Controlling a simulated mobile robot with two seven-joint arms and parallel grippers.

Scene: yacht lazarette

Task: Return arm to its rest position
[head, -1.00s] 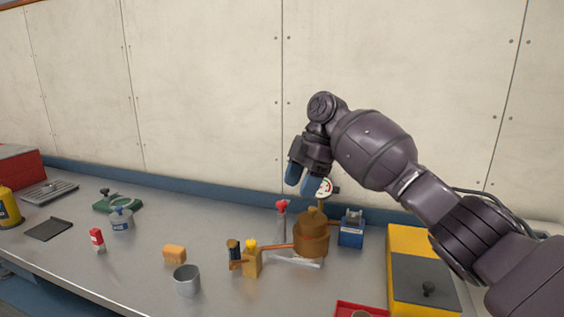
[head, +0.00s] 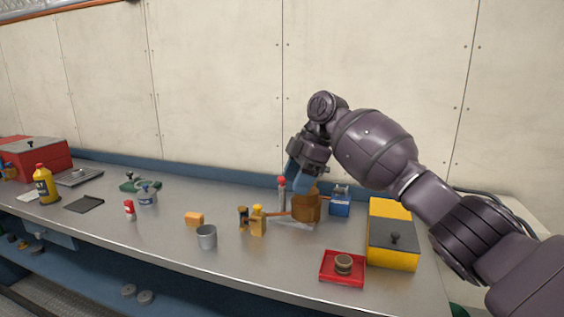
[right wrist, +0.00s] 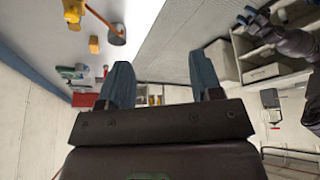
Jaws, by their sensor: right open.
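My right arm comes in from the right in the head view. Its gripper (head: 300,178) has blue fingers pointing down and appears in front of the brown pot (head: 306,208) on the metal bench (head: 160,236). In the right wrist view the two blue fingers (right wrist: 162,85) stand wide apart with nothing between them, so the gripper is open and empty. The fingers partly cover the pot's top in the head view. My left gripper does not show in the head view.
A yellow box with a dark lid (head: 392,238) and a red tray (head: 342,280) holding a round item stand at the bench's right. The wall (head: 220,90) is behind.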

